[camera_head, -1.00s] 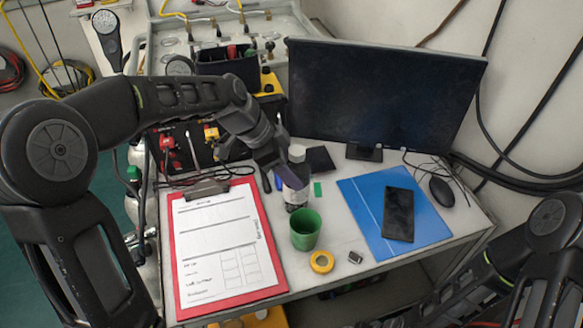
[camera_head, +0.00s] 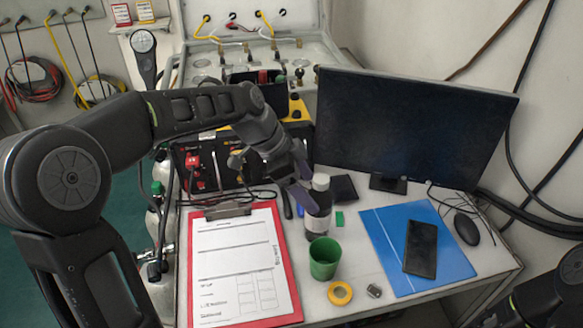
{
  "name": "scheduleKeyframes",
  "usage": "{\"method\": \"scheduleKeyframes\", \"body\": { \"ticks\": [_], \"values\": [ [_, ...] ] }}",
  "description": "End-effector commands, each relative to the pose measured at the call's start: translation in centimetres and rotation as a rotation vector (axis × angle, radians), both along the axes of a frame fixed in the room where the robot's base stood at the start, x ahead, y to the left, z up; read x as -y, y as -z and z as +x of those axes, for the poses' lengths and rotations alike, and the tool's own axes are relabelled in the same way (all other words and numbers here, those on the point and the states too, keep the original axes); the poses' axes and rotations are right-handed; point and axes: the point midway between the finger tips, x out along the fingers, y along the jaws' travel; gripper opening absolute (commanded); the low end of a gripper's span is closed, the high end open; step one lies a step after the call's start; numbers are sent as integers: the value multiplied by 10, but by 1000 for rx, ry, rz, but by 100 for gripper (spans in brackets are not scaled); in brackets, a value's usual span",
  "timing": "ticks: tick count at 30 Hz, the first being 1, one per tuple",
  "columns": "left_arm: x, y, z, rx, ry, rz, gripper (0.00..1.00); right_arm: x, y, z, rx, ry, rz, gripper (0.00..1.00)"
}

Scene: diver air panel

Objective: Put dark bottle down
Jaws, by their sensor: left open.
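The dark bottle (camera_head: 318,222) has a pale cap and a light label. It stands upright on the white desk, behind the green cup (camera_head: 324,258) and left of the monitor's foot. My left gripper (camera_head: 308,188) is open at the bottle's upper part, with its fingers beside the cap and neck. Whether a finger touches the bottle I cannot tell. My right arm shows at the lower right corner, but its gripper is out of view.
A red clipboard (camera_head: 288,290) lies to the left. A yellow tape roll (camera_head: 340,293) lies in front of the cup. A blue folder (camera_head: 455,263) with a black phone (camera_head: 420,248) lies to the right. The monitor (camera_head: 410,130) stands behind.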

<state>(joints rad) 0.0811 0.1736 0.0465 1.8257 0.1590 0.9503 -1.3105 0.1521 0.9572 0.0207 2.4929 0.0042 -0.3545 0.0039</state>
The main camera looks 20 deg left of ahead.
Motion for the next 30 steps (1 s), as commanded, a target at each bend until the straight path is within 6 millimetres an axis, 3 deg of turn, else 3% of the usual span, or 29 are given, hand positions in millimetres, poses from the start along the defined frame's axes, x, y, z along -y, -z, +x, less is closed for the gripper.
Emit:
{"method": "scheduleKeyframes", "body": {
  "ticks": [6, 12, 30],
  "values": [
    [-22, -40, -9, 5, -2, 0, 79, 0, 7, 1, 3, -1, 2, 85],
    [-35, -65, -15, 2, -1, 0, 79, -1, 9, 1, 4, -1, 2, 85],
    [-37, -70, -16, -1, 0, 0, 79, 0, 9, 1, 4, -1, 2, 85]
  ]
}}
